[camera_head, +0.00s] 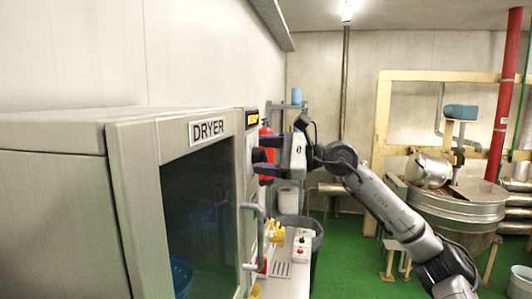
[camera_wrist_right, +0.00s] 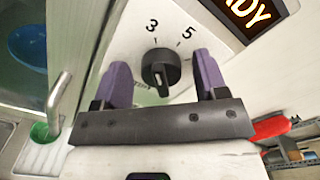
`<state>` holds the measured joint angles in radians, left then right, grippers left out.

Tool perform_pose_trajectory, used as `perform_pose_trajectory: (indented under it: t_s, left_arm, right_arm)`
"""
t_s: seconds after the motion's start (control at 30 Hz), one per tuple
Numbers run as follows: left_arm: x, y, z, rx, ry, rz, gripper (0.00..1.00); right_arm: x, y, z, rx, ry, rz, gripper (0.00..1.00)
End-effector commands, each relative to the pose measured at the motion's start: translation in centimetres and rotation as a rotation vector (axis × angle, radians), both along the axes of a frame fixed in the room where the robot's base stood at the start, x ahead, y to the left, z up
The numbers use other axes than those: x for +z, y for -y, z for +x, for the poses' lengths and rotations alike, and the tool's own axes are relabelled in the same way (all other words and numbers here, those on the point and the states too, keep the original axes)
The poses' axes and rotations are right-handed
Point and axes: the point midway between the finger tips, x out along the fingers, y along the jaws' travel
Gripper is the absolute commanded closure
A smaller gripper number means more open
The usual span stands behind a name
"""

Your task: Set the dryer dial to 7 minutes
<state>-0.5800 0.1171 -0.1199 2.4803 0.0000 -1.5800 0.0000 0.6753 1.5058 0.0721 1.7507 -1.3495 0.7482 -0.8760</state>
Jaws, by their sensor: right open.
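The dryer (camera_head: 70,190) is a large light-grey cabinet on the left of the head view, with a dark glass door. Its black round dial (camera_wrist_right: 160,68) shows in the right wrist view on a pale panel, with the printed numbers 3 and 5 above it. I cannot tell for certain which mark its pointer meets, and no 7 is visible. My right gripper (camera_head: 264,155) faces the panel. In the wrist view its two purple fingers (camera_wrist_right: 164,80) are open, one on each side of the dial, with gaps between. My left gripper is not in view.
The lit display (camera_wrist_right: 249,14) is beside the dial. The dryer's door handle (camera_head: 252,235) sticks out below my right gripper. A large metal kettle (camera_head: 450,215) is at the right; green floor lies clear between.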

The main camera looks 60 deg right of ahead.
Motion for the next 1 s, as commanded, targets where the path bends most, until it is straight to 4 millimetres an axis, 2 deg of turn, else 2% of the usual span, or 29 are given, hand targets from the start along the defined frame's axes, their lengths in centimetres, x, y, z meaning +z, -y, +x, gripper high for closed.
perform_pose_trajectory:
  t_s: [0.17,0.63,1.0]
  left_arm:
    - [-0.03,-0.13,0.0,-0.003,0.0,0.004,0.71]
    - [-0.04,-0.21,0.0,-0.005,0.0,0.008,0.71]
    - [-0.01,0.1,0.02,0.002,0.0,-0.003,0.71]
  right_arm:
    - [-0.03,0.0,0.0,0.0,0.0,0.0,0.34]
    - [0.0,0.01,-0.02,0.0,0.0,0.0,0.79]
    - [0.04,0.04,-0.03,0.001,-0.025,0.074,0.8]
